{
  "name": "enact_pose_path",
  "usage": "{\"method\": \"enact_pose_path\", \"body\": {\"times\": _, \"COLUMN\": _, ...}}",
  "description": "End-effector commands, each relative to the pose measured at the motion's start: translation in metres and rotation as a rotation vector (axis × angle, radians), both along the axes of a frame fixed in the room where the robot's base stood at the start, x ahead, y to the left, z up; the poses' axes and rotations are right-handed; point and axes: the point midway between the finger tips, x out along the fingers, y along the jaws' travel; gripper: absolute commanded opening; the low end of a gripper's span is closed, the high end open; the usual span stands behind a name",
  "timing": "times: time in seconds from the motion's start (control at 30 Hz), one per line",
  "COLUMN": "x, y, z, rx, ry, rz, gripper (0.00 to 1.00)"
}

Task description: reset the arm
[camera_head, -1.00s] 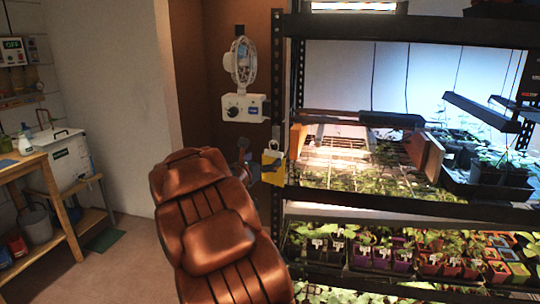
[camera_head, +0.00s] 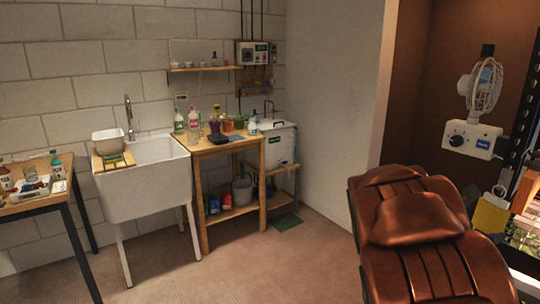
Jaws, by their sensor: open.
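My gripper is not in view, so I cannot see its fingers or whether they hold anything. The seedling rack (camera_head: 517,130) shows only as a thin dark strip at the right edge of the head view. Its shelves and plants are almost wholly cut off.
A white sink (camera_head: 150,175) stands at the left-middle wall beside a wooden bench (camera_head: 207,150) with bottles. A table (camera_head: 32,203) is at the far left. A white fan (camera_head: 484,90) and a yellow object (camera_head: 490,215) are at the right. The floor (camera_head: 240,270) in the middle is clear.

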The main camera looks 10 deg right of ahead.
Motion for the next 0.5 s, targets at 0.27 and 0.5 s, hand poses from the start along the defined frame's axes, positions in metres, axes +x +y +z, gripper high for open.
{"method": "enact_pose_path", "body": {"times": 0.27, "x": -0.084, "y": 0.087, "z": -0.027, "rx": 0.273, "ry": -0.431, "rz": -0.279, "gripper": 1.0}}
{"method": "enact_pose_path", "body": {"times": 0.5, "x": -0.133, "y": 0.193, "z": -0.072, "rx": 0.556, "ry": -0.699, "rz": -0.545, "gripper": 1.0}}
